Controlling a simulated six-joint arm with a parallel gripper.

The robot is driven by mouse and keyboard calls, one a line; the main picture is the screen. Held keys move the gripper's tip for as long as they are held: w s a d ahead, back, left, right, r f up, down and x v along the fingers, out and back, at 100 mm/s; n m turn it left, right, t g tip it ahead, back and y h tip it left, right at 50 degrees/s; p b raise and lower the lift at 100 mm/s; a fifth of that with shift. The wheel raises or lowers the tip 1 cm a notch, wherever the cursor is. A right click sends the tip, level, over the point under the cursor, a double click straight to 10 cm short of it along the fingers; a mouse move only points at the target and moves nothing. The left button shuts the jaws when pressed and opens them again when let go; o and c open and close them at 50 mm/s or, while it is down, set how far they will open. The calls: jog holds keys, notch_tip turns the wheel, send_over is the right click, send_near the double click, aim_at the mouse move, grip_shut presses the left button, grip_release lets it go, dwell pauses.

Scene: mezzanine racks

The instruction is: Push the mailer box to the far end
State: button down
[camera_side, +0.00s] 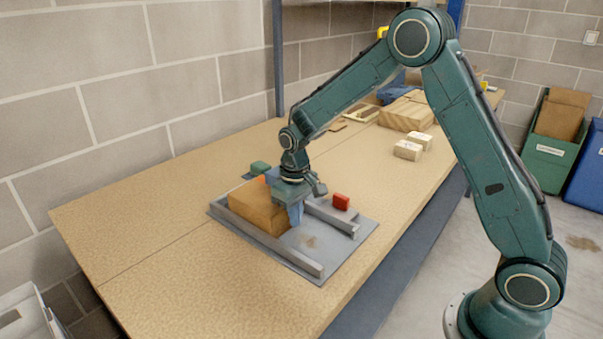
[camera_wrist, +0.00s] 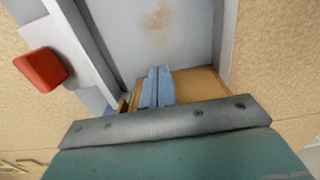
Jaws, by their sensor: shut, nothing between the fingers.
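The brown mailer box (camera_side: 258,206) lies on a grey board (camera_side: 338,252) between two raised grey rails, close against the front-left rail (camera_side: 262,238). It sits toward the board's left part, and bare board shows to its right. My gripper (camera_side: 296,217) points down at the box's right side with its blue fingers together and nothing between them. In the wrist view the shut fingers (camera_wrist: 157,88) stand in front of the box (camera_wrist: 203,84), which my gripper body partly hides. I cannot tell whether the fingers touch it.
A red block (camera_side: 341,201) stands beside the right rail (camera_side: 330,217); it also shows in the wrist view (camera_wrist: 40,68). A green block (camera_side: 260,168) is behind the box. The table's front left is clear.

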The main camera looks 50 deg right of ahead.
notch_tip(320, 180, up, 9)
dwell(1.3)
jog(key=s+r+t, duration=0.3)
jog(key=s+r, duration=0.9)
jog(key=s, duration=0.2)
jog(key=s+a+t, duration=0.1)
jog(key=s+t, duration=0.1)
jog(key=s, duration=1.2)
jog(key=shift+t, duration=0.3)
